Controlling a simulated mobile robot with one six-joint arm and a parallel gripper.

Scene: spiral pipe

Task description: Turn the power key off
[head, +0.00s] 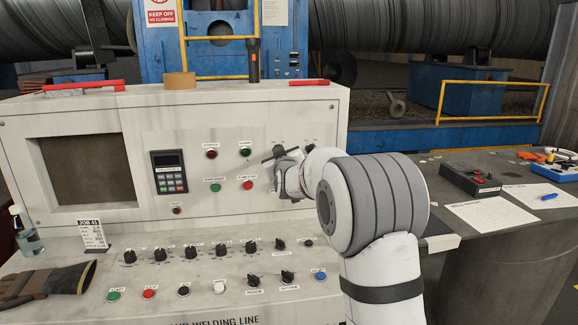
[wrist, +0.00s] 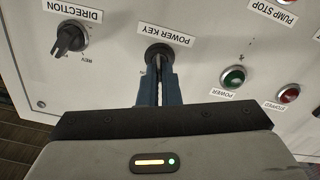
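The power key (wrist: 157,54) is a dark key switch on the upright face of the white console, under an upside-down POWER KEY label (wrist: 165,35) in the wrist view. My gripper (wrist: 159,76) is right at it, with its two bluish fingers close together on either side of the dark key grip. The fingers appear shut on the key. Their tips hide part of the switch and its position marks, so I cannot read its setting. In the head view, my gripper (head: 279,160) is at the console's right part and hides the key.
The black DIRECTION knob (wrist: 71,39) is beside the key. On the other side are a green POWER lamp (wrist: 233,77) and a red lamp (wrist: 288,95). Pump buttons (head: 247,185), a keypad (head: 169,172) and rows of knobs (head: 190,252) are nearby. A dark table (head: 480,245) stands right.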

